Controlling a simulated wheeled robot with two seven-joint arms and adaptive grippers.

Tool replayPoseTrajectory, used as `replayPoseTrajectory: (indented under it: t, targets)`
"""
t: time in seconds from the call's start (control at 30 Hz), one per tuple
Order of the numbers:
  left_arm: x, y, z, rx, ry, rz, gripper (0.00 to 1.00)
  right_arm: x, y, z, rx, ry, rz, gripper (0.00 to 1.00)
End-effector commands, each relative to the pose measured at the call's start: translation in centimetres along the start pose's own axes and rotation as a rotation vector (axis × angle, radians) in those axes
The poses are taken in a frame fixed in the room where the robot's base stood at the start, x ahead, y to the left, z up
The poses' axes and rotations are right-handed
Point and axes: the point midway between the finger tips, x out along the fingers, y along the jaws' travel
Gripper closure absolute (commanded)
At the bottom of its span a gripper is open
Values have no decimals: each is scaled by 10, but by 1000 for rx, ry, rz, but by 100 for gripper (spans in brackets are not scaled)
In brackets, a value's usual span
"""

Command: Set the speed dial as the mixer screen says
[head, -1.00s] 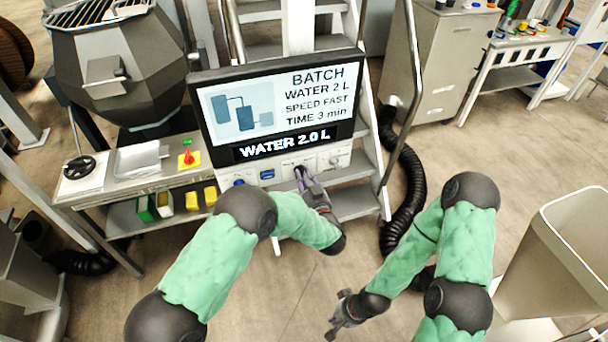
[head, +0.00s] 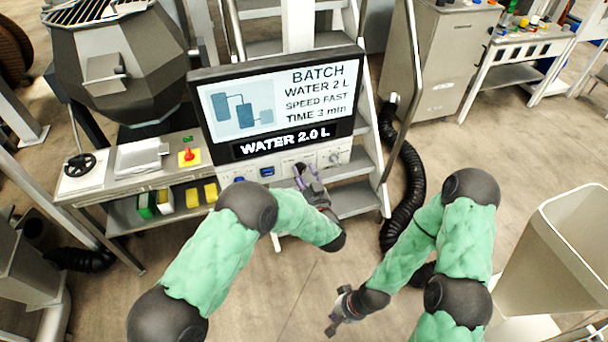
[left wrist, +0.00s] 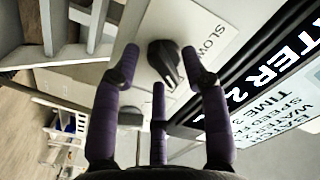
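The mixer screen (head: 280,103) reads water 2 L, speed fast, time 3 min, with WATER 2.0 L on its lower strip. In the left wrist view a black dial (left wrist: 165,62) with a pointer sits on a pale plate marked SLOW. Its other markings are hidden or out of frame. My left gripper (head: 308,168) is at the control row below the screen. In its wrist view the fingers (left wrist: 160,55) are spread on both sides of the dial, with no clear grip on it. My right gripper (head: 337,312) is open and empty, low over the floor.
Another dial plate (head: 335,156) is at the right of the control row; a blue button (head: 267,171) is further left. A red knob on a yellow plate (head: 189,156) is on the side bench. Stairs stand behind the panel, and a black hose (head: 408,185) lies right.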

Motion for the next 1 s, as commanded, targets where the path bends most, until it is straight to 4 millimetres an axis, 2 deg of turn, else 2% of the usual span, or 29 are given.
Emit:
replayPoseTrajectory:
  t: [0.17, 0.27, 0.7, 0.83, 1.0]
  targets:
    - [-3, 0, 0, -1, 0, 0, 55, 0, 0, 0, 0, 0, 0, 100]
    - [-12, 0, -1, -1, 2, 1, 55, 0, 0, 0, 0, 0, 0, 100]
    - [-93, 1, -1, 1, 2, 3, 55, 0, 0, 0, 0, 0, 0, 100]
    - [-109, 1, 0, 0, 2, 2, 55, 0, 0, 0, 0, 0, 0, 100]
    - [-119, 0, 0, 1, 0, 1, 55, 0, 0, 0, 0, 0, 0, 100]
